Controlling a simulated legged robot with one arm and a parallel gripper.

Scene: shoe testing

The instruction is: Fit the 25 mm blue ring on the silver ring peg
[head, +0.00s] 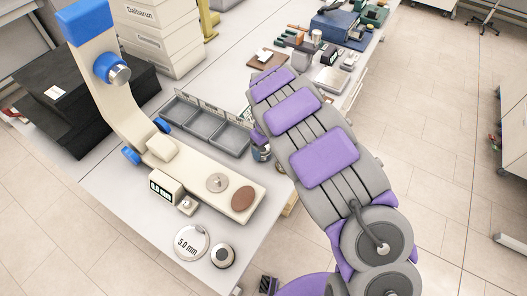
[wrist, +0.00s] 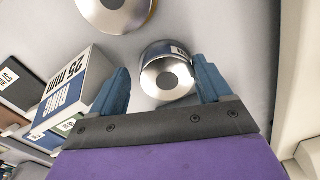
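In the wrist view my gripper (wrist: 163,75) is open, with its two blue fingers spread apart. A shiny silver cylinder (wrist: 168,78) with a dark round centre shows between and beyond the fingers; I cannot tell whether they touch it. A white box with a blue band, marked "RING 25 mm" (wrist: 72,84), stands left of the left finger. I cannot make out a separate blue ring. In the head view a silver disc with a small central post (head: 217,182) sits on the cream machine's base; I cannot tell whether it is the ring peg. My purple-grey arm hides my gripper there.
The cream and blue machine (head: 115,95) stands on the white table. A grey compartment tray (head: 203,124) lies behind its base. A round "5.0 mm" piece (head: 190,243) and a silver knob piece (head: 222,256) lie near the front edge. Several tools and boxes crowd the far end.

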